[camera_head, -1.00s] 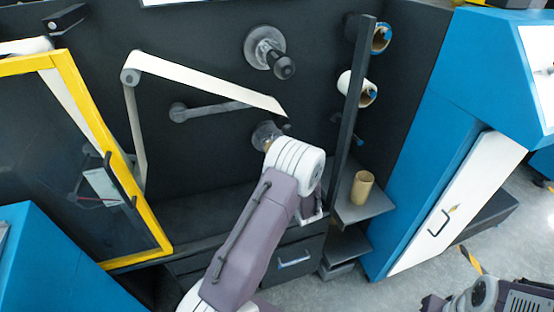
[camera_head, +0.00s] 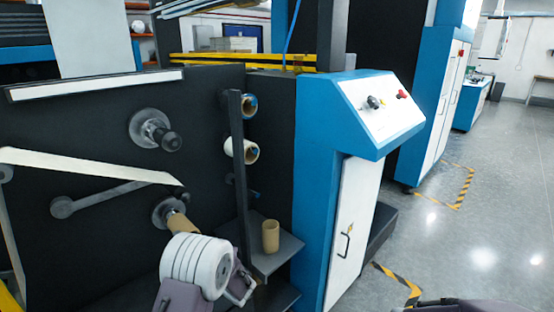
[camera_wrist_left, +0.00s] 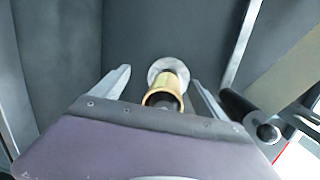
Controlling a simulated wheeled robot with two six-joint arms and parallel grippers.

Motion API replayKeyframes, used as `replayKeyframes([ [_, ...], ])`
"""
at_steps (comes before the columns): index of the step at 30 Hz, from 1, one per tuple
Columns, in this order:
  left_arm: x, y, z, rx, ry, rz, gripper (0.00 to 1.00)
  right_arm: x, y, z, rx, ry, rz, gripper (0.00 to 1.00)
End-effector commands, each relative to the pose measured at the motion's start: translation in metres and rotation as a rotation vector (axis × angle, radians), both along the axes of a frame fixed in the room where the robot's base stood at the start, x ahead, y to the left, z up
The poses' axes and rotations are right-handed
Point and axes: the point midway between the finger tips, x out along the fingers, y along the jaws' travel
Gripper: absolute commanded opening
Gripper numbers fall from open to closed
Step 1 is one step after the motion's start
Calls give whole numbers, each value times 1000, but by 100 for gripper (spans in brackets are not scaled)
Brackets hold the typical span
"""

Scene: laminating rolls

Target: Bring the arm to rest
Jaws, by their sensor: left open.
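My left arm (camera_head: 197,262) comes in at the bottom of the head view, with its white wrist joint just below the lower spindle. My left gripper (camera_wrist_left: 161,76) is open in the left wrist view, its two fingers apart with nothing clamped between them. A brown cardboard core (camera_wrist_left: 169,86) sits on the spindle ahead, seen between the fingers and apart from both. The same core shows in the head view (camera_head: 183,225) on the lower spindle of the dark panel. My right gripper is not in view.
A second brown core (camera_head: 270,236) stands upright on a small dark shelf (camera_head: 262,262). White rolls (camera_head: 240,150) hang by a dark post (camera_head: 238,170). An upper spindle (camera_head: 155,132) and a film strip (camera_head: 90,165) are on the panel. Open floor (camera_head: 480,240) lies right of the blue cabinet.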

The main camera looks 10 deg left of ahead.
Motion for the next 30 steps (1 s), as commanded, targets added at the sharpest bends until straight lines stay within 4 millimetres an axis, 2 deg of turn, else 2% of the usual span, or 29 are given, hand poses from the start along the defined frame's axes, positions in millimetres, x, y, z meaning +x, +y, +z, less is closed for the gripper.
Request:
replayKeyframes([
  [2,-51,17,-12,-114,124,152,83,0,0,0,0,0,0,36],
  [3,-85,21,-24,-205,203,238,83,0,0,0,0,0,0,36],
  [5,-135,13,-42,-367,307,346,83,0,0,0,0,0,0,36],
  [6,-165,1,-54,-481,364,400,83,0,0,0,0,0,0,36],
  [7,-184,-10,-61,-569,396,432,83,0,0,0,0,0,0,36],
  [9,-219,-41,-75,-762,440,478,83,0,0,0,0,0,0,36],
  [11,-238,-68,-82,-912,450,496,83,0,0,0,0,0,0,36],
  [15,-257,-121,-86,-1199,402,492,83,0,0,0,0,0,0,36],
  [20,-256,-164,-77,-1445,270,457,83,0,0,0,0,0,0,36],
  [22,-254,-168,-42,-1469,254,453,83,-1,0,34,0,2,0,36],
  [26,-254,-168,2,-1465,258,454,83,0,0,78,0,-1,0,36],
  [30,-254,-168,55,-1465,258,455,83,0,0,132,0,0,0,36],
])
